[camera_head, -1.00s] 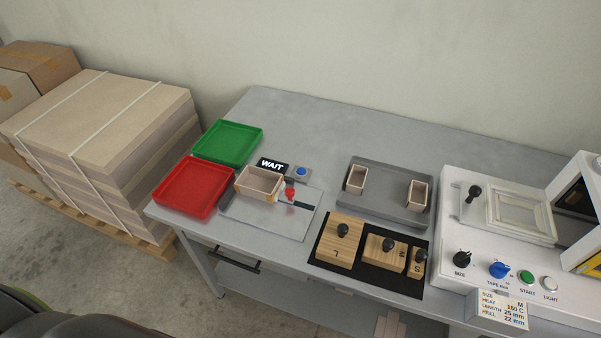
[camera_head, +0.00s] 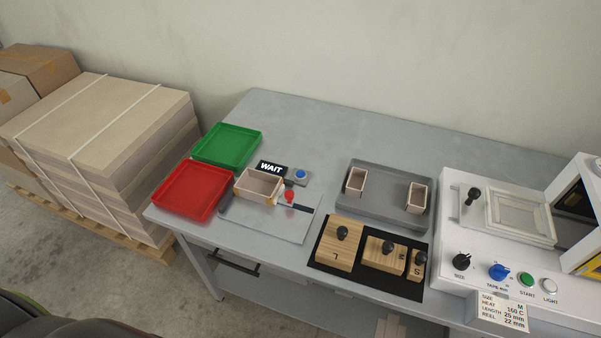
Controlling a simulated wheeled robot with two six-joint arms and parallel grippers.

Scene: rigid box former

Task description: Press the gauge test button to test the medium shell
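The gauge is a flat metal plate (camera_head: 265,224) at the left of the table. An open beige shell (camera_head: 258,187) sits on its back part, next to a red knob (camera_head: 289,196). Behind the plate a black display (camera_head: 272,168) reads WAIT. Beside the display is a blue button (camera_head: 300,174) on a grey box. Nothing touches the button. Neither of my grippers is in view.
A red tray (camera_head: 193,215) and a green tray (camera_head: 201,155) lie left of the gauge. A grey tray (camera_head: 385,208) holds two small shells. Wooden blocks with black knobs stand on a black mat (camera_head: 352,272). A white machine (camera_head: 450,210) fills the right end.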

